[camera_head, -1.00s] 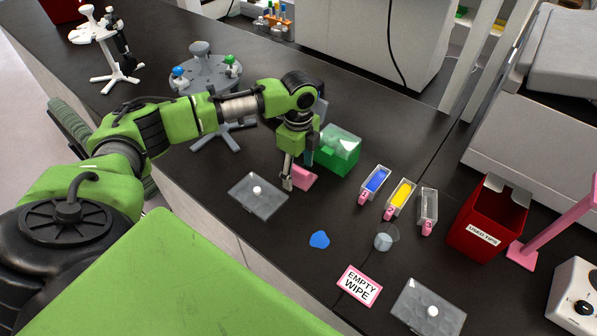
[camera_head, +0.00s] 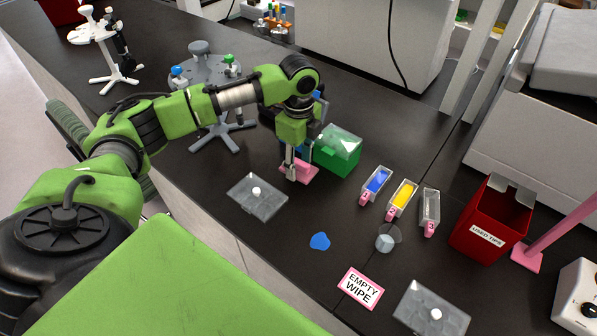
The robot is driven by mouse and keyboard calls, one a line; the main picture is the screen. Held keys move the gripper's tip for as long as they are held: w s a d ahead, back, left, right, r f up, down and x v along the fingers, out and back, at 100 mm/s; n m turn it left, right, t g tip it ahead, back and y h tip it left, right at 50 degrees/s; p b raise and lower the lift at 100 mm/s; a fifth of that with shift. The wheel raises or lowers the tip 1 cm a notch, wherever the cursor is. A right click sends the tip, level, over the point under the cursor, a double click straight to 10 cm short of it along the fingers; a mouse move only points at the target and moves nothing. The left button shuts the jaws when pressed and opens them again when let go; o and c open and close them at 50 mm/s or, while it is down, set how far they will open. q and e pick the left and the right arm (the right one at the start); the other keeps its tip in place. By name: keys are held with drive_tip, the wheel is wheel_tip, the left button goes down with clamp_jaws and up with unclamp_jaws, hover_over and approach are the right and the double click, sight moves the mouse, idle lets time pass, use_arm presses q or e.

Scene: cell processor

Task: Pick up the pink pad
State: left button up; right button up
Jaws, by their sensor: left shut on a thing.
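The pink pad (camera_head: 309,169) is on or just above the black bench, left of the green box; I cannot tell whether it touches the bench. My left gripper (camera_head: 290,174) points down over it and is shut on it. The fingers hide part of the pad. My right gripper does not show in this view.
A green box with a clear lid (camera_head: 338,152) stands close to the pad's right. A clear lid with a white knob (camera_head: 257,197) lies in front. Numbered troughs (camera_head: 403,198), a red used-tips bin (camera_head: 488,222) and an "EMPTY WIPE" card (camera_head: 361,288) are to the right. A blue patch (camera_head: 320,241) lies in the clear middle.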

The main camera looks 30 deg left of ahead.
use_arm(q)
drive_tip(key=s+d+r+b, duration=0.3)
drive_tip(key=s+d+r, duration=0.6)
drive_tip(key=s+r, duration=0.1)
drive_tip(key=shift+s+d, duration=0.2)
drive_tip(key=shift+d, duration=0.05)
drive_tip(key=shift+o, duration=0.7)
drive_tip(key=shift+f, duration=0.1)
drive_tip(key=c, duration=0.7)
drive_tip(key=shift+c, duration=0.2)
